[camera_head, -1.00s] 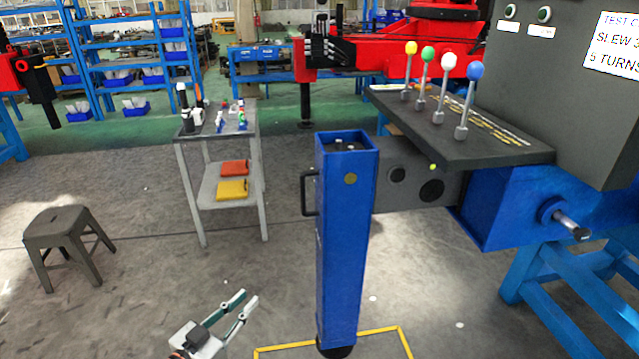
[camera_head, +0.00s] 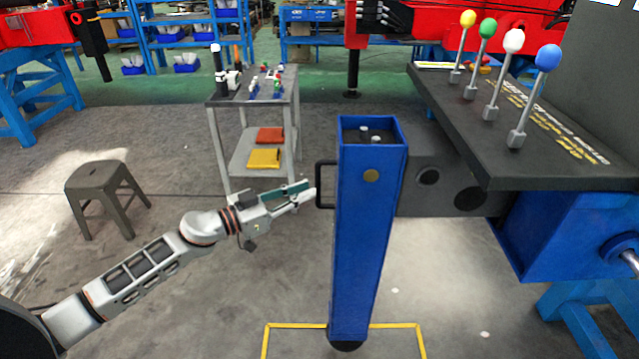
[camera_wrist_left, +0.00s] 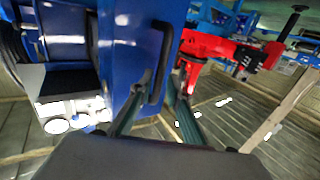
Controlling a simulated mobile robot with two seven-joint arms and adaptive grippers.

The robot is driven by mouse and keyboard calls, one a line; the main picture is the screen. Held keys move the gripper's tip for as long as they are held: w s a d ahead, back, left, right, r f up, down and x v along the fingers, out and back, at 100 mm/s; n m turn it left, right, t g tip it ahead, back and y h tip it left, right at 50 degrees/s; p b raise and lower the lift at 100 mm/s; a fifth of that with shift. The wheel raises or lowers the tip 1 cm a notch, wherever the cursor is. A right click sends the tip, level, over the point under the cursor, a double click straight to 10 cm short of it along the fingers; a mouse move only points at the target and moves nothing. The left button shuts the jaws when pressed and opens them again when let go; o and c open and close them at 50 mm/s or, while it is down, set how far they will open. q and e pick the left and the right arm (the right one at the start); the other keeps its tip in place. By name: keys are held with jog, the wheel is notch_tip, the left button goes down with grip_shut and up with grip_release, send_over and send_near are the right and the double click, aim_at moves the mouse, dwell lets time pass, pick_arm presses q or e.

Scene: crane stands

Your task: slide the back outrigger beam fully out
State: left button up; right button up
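The outrigger beam (camera_head: 408,196) is a dark grey box section reaching left out of a blue housing (camera_head: 560,240). Its end carries an upright blue jack leg (camera_head: 362,230) with a black handle (camera_head: 319,187) on the left face. My left gripper (camera_head: 311,189) is open, with its fingertips close beside the handle. In the left wrist view the handle (camera_wrist_left: 160,68) stands ahead of the parted fingers (camera_wrist_left: 157,92), against the blue leg (camera_wrist_left: 125,50). I cannot tell whether they touch it. My right gripper is not in view.
A control shelf with several coloured levers (camera_head: 497,100) overhangs the beam at right. A grey trolley (camera_head: 240,101) with tools stands behind my gripper, a stool (camera_head: 97,175) at left. A yellow floor outline (camera_head: 395,326) surrounds the leg's foot; floor around it looks clear.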

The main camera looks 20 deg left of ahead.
aim_at(317, 202)
pick_arm(q)
jog(key=shift+x, duration=2.4)
grip_shut()
jog(key=shift+a, duration=0.1)
